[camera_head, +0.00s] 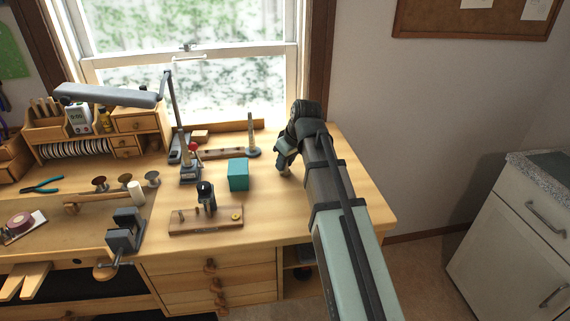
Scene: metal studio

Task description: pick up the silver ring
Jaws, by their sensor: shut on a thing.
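My gripper (284,168) is at the right part of the wooden workbench (340,205), low over the top or at it, to the right of the teal box. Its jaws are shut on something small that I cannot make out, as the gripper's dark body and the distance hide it. I cannot pick out the silver ring for certain anywhere in this view.
A teal box (238,175) stands left of my gripper. A tapered ring stick (252,136) stands behind it. A wooden board with small tools (206,220) lies at the front. A vise (124,231) and lamp (108,95) are further left. The front right bench top is clear.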

